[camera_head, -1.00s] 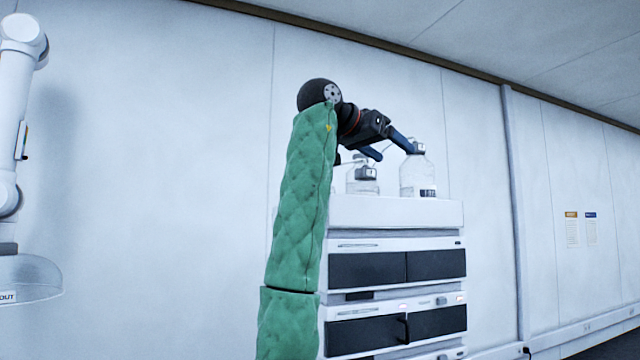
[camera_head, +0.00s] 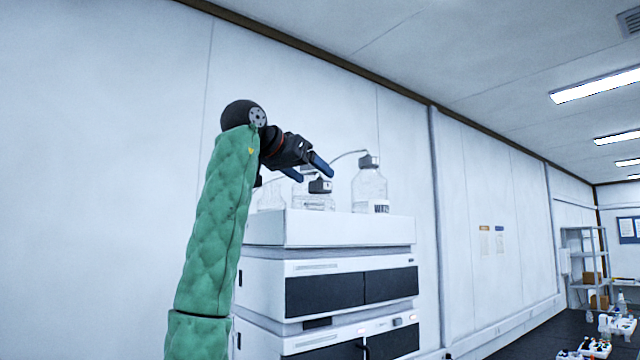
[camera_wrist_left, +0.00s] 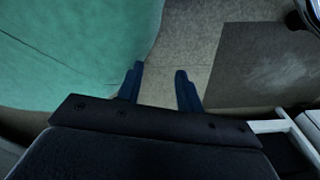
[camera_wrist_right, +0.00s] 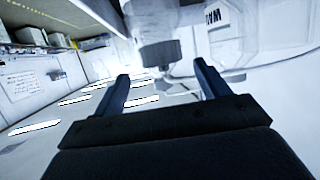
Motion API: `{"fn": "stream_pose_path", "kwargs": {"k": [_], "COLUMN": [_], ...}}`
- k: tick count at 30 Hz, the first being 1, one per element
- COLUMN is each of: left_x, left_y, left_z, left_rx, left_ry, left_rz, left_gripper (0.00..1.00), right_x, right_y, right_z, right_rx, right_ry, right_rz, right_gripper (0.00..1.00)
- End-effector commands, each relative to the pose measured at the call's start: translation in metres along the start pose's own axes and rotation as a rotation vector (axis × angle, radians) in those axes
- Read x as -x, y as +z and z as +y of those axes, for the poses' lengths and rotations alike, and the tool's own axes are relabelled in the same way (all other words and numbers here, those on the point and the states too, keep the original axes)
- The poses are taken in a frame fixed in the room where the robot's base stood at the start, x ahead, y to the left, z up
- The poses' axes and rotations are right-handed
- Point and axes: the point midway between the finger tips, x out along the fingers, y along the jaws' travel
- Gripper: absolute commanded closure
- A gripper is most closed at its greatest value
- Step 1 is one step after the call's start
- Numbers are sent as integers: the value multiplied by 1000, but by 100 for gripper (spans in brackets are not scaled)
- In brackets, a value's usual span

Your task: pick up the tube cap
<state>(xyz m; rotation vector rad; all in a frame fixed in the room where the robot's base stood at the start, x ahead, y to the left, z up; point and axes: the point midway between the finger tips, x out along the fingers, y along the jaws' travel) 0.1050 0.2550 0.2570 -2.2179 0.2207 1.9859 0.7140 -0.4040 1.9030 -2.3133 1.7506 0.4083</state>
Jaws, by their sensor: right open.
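Two grey caps with thin tubes sit on clear bottles on the white stack's top. One cap (camera_head: 320,186) is on a short bottle; the other cap (camera_head: 369,160) is on a taller labelled bottle (camera_head: 370,187). My right gripper (camera_head: 315,175) is open and empty, its fingertips just above and left of the short bottle's cap in the head view. In the right wrist view, a dark cap (camera_wrist_right: 160,52) shows between and beyond the open fingertips, apart from both. My left gripper (camera_wrist_left: 159,78) is open and empty above the floor, outside the head view.
The white instrument stack (camera_head: 330,230) stands by a pale wall, with dark drawer fronts. Another clear vessel (camera_head: 271,196) is at the left of its top. A shelf (camera_head: 582,262) and bench items are far off at right.

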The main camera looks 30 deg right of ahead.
Motion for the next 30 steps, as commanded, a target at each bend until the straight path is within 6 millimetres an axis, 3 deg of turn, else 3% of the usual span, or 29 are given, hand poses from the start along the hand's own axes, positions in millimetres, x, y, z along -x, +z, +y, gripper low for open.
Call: {"fn": "stream_pose_path", "kwargs": {"k": [4,7,18,27,30], "left_x": [7,14,39,39,39], "left_y": [10,30,23,22,22], "left_z": [0,0,0,0,1], "left_rx": [0,0,0,0,0], "left_ry": [0,1,1,1,1], "left_rz": [-8,-22,-18,-17,-17], "left_gripper": [64,64,64,64,64], "right_x": [-6,-15,-48,-52,-52], "right_y": [-3,-4,-1,0,0], "right_z": [-1,-1,-3,-2,-2], "right_rx": [1,0,1,0,0], "right_ry": [1,2,1,0,0], "right_rz": [-1,-2,-1,0,0], "right_gripper": [25,25,25,25,43]}}
